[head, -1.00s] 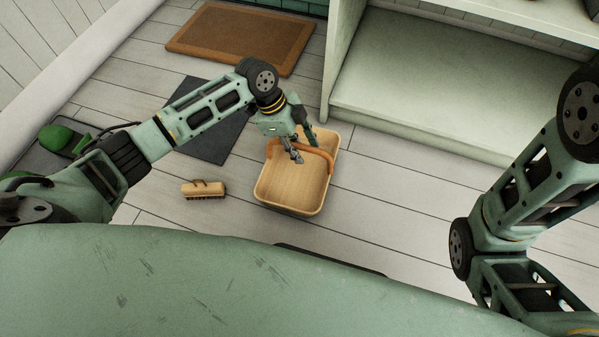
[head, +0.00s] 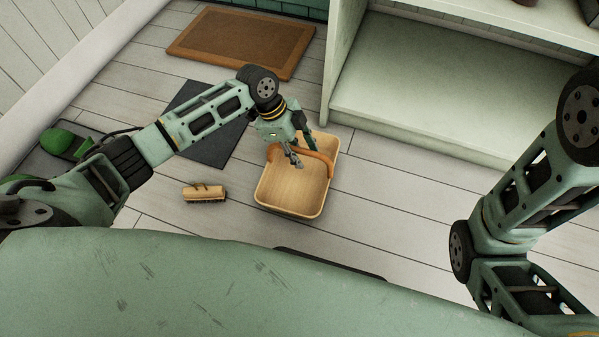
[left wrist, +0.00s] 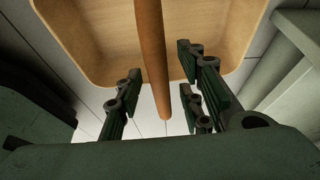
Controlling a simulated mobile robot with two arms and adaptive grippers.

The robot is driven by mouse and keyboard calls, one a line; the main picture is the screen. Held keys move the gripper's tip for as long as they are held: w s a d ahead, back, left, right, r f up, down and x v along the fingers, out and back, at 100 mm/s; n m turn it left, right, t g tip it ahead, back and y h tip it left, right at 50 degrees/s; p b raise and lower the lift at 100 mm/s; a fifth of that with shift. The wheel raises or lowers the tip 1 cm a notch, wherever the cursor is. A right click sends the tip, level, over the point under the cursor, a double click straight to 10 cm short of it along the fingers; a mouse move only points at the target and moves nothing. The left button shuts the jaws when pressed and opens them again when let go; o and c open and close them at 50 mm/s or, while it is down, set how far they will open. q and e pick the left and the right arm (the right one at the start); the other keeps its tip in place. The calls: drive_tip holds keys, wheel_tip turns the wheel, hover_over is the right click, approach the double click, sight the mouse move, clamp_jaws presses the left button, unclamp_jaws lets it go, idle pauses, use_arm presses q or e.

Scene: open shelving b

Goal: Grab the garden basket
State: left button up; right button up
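The garden basket (head: 290,196) is a shallow, light wooden tray-like basket on the plank floor. Its orange-brown handle (head: 321,161) arches across it. My left gripper (head: 303,152) is over the basket at the handle. In the left wrist view, the handle (left wrist: 152,50) runs between the spread fingers of the left gripper (left wrist: 160,82), with gaps on both sides. The gripper is open and not closed on the handle. The basket's floor (left wrist: 205,25) shows beyond the fingers. My right arm is at the right of the head view, but its gripper is out of frame.
A wooden brush (head: 204,192) lies left of the basket. A dark mat (head: 215,145) and a brown doormat (head: 240,42) lie behind. Pale open shelving (head: 430,95) stands behind right. A green object (head: 58,139) is at far left. Floor right of the basket is clear.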

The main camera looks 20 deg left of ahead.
use_arm(q)
drive_tip(key=shift+c, duration=0.5)
clamp_jaws()
drive_tip(key=shift+r, duration=0.1)
